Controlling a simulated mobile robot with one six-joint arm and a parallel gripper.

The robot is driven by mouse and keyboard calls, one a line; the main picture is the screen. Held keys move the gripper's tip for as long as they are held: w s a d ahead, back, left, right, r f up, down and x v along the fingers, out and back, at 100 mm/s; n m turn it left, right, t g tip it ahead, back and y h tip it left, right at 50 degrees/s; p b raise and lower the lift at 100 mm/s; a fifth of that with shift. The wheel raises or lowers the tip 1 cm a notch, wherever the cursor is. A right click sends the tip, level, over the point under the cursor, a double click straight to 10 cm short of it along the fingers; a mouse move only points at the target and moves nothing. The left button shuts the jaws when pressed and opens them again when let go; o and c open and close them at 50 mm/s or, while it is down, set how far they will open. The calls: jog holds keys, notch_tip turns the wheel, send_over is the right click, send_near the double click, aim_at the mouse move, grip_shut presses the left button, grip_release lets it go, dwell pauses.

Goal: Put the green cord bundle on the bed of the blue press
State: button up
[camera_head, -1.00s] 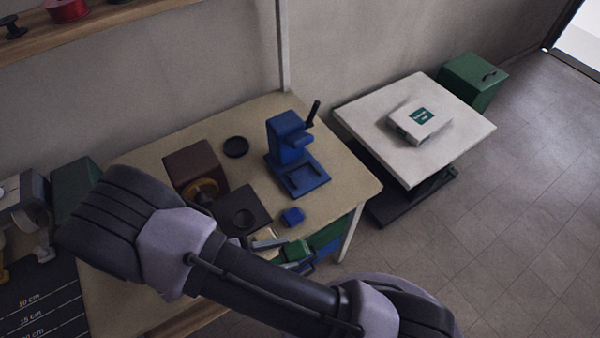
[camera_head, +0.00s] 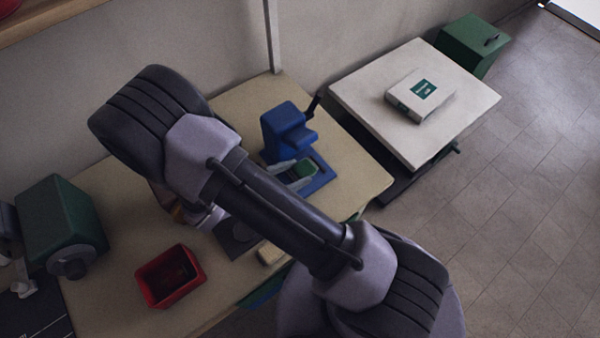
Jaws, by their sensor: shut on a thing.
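The green cord bundle (camera_head: 305,168) is between the fingers of my gripper (camera_head: 297,174), which is shut on it. The blue press (camera_head: 286,128) stands upright on the workbench, with its dark lever at the upper right. Its flat blue bed (camera_head: 322,178) faces the front. The bundle is over the bed in this view; I cannot tell whether it touches the bed or hangs just above it. My gripper and the bundle hide part of the bed.
My arm crosses the workbench (camera_head: 350,175) and hides its middle. A red bin (camera_head: 170,276) and a green machine (camera_head: 60,222) are at left. A pale block (camera_head: 270,254) lies near the front edge. A white lift table (camera_head: 365,85) bearing a box (camera_head: 420,95) stands at right.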

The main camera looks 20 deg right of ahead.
aim_at(300, 173)
jog(key=shift+w+d+f, duration=0.2)
jog(key=shift+w+d, duration=0.55)
jog(key=shift+d, duration=0.3)
jog(key=shift+w+f+b, duration=0.1)
jog(key=shift+f+b, duration=1.05)
jog(key=shift+f, duration=0.75)
jog(key=o, duration=1.5)
jog(key=shift+c, duration=0.2)
